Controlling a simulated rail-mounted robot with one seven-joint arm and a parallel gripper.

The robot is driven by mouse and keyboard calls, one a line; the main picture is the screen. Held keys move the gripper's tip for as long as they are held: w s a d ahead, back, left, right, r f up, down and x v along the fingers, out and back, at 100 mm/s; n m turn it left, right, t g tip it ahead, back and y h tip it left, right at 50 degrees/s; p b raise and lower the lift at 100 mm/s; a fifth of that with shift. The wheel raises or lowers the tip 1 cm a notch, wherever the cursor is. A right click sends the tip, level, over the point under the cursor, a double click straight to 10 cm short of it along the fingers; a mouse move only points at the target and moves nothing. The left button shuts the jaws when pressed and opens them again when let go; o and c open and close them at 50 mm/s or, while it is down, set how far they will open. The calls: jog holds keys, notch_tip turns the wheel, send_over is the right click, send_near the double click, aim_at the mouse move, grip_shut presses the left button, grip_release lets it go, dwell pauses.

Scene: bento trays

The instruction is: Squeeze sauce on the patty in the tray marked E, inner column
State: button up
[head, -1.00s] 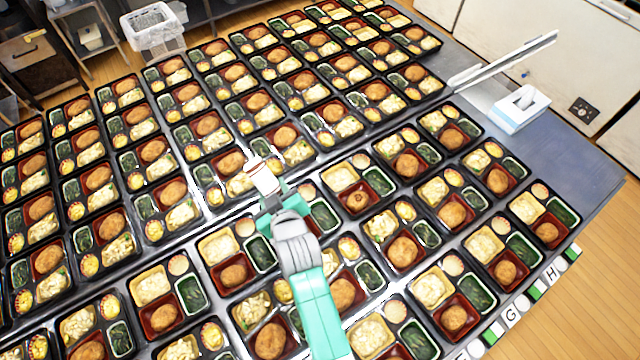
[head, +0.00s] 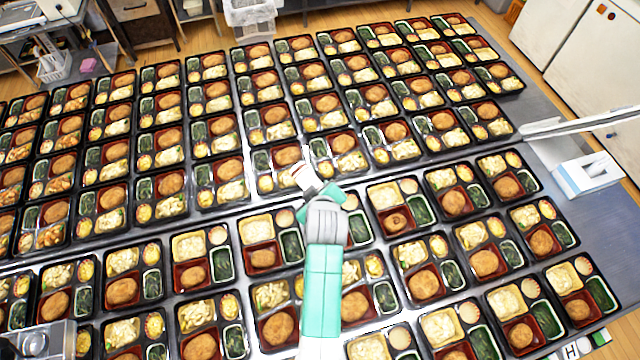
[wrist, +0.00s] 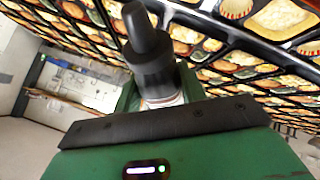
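My gripper (head: 322,194) is shut on a sauce bottle (head: 304,177), white with a reddish band, held above the trays near the gap between the two groups. In the wrist view the bottle's black nozzle (wrist: 148,45) sticks out beyond the green gripper body (wrist: 160,155). Trays with brown patties fill the table. One patty (head: 396,222), right of my gripper, has a dark spot on top that looks like sauce. I see no letter E in any view, so I cannot tell which tray it marks. My arm covers parts of the trays below it.
Rows of black bento trays (head: 447,349) crowd the table with narrow gaps. A white tissue box (head: 588,176) and a long pale bar (head: 590,124) are at the right. A letter H card (head: 571,351) shows at the lower right edge. Bare table (head: 600,215) lies at the right.

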notch_tip(320, 180, up, 2)
jog(key=shift+w+r+n+g+p, duration=0.15)
jog(key=shift+n+g+p, duration=0.55)
jog(key=shift+g+p, duration=0.15)
jog(key=shift+r+n+g+h+p, duration=0.1)
jog(key=shift+n+g+h+p, duration=0.25)
jog(key=shift+n+g+h, duration=0.4)
jog(key=shift+w+a+n+g+h+b, duration=0.1)
jog(key=shift+w+n+g+h+b, duration=0.05)
jog(key=shift+n+g+h+b, duration=0.65)
jog(key=shift+r+n+g+h+b, duration=0.1)
jog(key=shift+n+g+h+b, duration=0.5)
jog(key=shift+n+h, duration=0.4)
jog(key=r+n+h, duration=0.1)
jog(key=n+h, duration=0.1)
jog(key=r+n+h+p, duration=0.1)
jog(key=h, duration=0.1)
jog(key=shift+s+r+n, duration=0.25)
jog(key=shift+r+n, duration=0.05)
jog(key=shift+n, duration=0.05)
jog(key=shift+r+n+t+h, duration=0.2)
jog(key=shift+n+t+h, duration=0.1)
jog(key=shift+n+h, duration=0.45)
jog(key=n+h, duration=0.1)
jog(key=n+t+h, duration=0.1)
jog(key=shift+r+h, duration=0.3)
jog(key=shift+r, duration=0.1)
